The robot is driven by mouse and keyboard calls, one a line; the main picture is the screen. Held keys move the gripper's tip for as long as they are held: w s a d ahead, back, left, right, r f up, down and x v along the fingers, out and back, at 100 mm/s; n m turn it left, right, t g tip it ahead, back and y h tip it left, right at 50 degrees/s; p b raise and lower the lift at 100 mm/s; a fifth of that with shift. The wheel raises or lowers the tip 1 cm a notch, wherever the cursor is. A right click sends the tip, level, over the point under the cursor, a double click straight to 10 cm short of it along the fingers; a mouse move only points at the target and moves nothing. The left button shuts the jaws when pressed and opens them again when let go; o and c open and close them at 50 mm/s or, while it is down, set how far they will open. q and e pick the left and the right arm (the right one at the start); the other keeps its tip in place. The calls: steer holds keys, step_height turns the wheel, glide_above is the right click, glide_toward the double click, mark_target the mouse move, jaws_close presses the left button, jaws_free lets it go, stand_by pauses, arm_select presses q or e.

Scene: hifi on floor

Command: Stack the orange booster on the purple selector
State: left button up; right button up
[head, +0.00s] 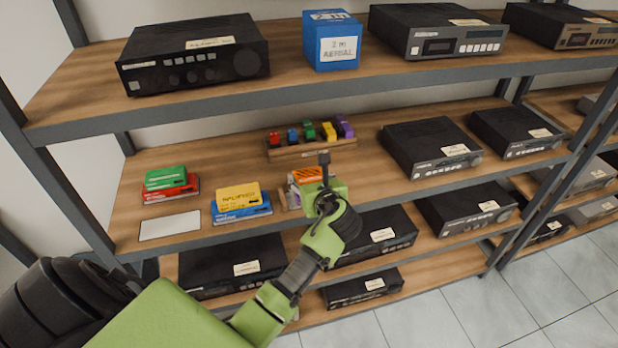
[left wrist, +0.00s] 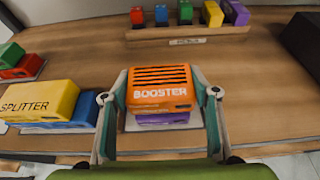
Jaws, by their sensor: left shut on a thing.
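The orange booster (left wrist: 160,88) is between the two fingers of my left gripper (left wrist: 160,95), which is shut on it. In the head view, part of the booster (head: 306,174) shows beside my left gripper (head: 318,188). The purple selector (left wrist: 162,119) shows directly below the booster in the left wrist view, on a pale card. Its top is hidden by the booster, and I cannot tell whether the two touch. My right gripper is not in view.
A yellow splitter (head: 237,196) on a blue box (head: 241,213) and a green box (head: 166,178) on a red box (head: 171,194) stand left. An empty white card (head: 170,226) lies in front. A wooden rack (head: 312,151) of small coloured blocks stands behind. Black hi-fi units stand right.

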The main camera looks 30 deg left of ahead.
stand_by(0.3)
arm_select(q)
steer(key=shift+p, duration=0.4)
stand_by(0.3)
stand_by(0.6)
steer(key=shift+f+p, duration=0.4)
steer(key=shift+f, duration=0.15)
stand_by(0.8)
steer(key=o, duration=1.3)
steer(key=shift+c, duration=0.2)
steer(key=shift+s, duration=0.1)
steer(key=v, duration=1.2)
